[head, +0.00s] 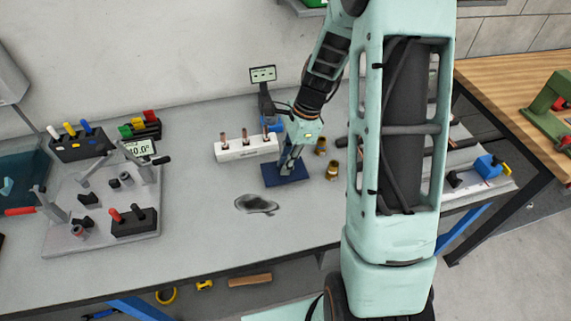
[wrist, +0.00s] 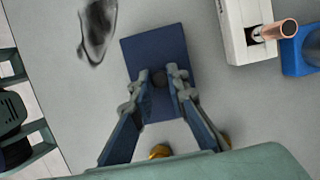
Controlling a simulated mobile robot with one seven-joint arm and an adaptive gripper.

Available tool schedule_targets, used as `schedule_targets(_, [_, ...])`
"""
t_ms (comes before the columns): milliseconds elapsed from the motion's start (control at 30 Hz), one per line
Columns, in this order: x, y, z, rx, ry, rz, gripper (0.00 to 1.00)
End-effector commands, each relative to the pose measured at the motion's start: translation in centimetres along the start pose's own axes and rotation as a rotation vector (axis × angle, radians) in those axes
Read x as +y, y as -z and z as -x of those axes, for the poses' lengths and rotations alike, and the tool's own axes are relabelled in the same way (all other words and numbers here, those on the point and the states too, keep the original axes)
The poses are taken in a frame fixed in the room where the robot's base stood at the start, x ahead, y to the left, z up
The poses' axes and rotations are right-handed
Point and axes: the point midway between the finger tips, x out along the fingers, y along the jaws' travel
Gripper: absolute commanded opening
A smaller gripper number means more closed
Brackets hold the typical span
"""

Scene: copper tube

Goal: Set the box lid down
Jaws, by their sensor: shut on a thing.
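The box lid is a flat dark blue plate (head: 273,177) with a small dark knob in its middle. My gripper (head: 287,165) points down over the lid in the head view. In the wrist view the two fingers (wrist: 159,80) are closed on the knob, and the lid (wrist: 155,48) lies flat beneath them. The lid is on or just above the grey table; I cannot tell whether it touches. My fingers hide part of the knob and lid. No open box shows clearly.
A white block (head: 232,155) with copper tubes stands just behind the lid, near a blue-based gauge (head: 263,75). Brass fittings (head: 332,171) stand to the right. A dark grey patch (head: 256,204) lies in front. A clamp plate (head: 75,235) is at left.

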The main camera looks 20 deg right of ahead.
Motion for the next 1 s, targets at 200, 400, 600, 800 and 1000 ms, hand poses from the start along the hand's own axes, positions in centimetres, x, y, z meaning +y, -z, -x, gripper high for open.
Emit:
schedule_targets(200, [-0.01, 0.33, -1.23, 0.000, 0.001, 0.001, 0.00])
schedule_targets(400, [0.01, 0.39, -1.48, 0.000, 0.001, 0.000, 0.00])
schedule_targets(600, [0.01, 0.40, -1.51, 0.000, 0.001, 0.000, 0.30])
schedule_targets(800, [0.01, 0.39, -1.50, 0.000, 0.001, 0.000, 0.32])
schedule_targets(1000, [-0.03, 0.28, -0.88, 0.001, 0.002, 0.000, 0.32])
